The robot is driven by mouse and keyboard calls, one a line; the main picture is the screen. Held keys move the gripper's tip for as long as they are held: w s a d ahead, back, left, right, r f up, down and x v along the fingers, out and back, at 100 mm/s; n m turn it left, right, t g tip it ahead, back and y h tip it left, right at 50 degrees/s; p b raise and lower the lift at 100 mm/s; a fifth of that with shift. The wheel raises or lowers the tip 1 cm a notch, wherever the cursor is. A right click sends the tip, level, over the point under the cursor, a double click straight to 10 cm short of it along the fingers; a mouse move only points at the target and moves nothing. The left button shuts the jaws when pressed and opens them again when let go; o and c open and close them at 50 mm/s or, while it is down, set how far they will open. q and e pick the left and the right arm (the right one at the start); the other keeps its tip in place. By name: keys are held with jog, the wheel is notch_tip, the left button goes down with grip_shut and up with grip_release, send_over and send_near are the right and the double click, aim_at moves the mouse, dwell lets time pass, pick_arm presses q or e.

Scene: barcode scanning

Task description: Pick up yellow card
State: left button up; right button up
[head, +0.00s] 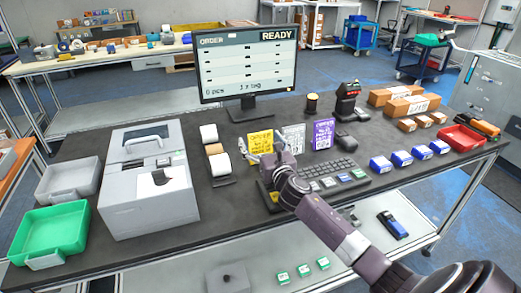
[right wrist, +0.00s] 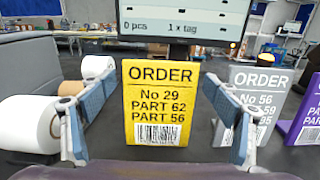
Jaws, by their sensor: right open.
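The yellow card (head: 260,142) stands upright on the dark table in front of the monitor. In the right wrist view the yellow card (right wrist: 161,88) reads "ORDER No 29 PART 62 PART 56" with a barcode. My right gripper (head: 277,166) reaches in from the lower right. In the right wrist view its two fingers (right wrist: 160,140) are spread, one on each side of the card, with gaps visible between fingers and card. My left gripper is not in view.
A white-grey card (head: 293,138) and a purple card (head: 323,134) stand right of the yellow one. Paper rolls (head: 218,163) stand to its left. The keyboard (head: 332,178) lies close to my right arm. The monitor (head: 248,68) is behind.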

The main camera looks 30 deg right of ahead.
jog(key=shift+c, duration=0.4)
jog(key=c, duration=1.1)
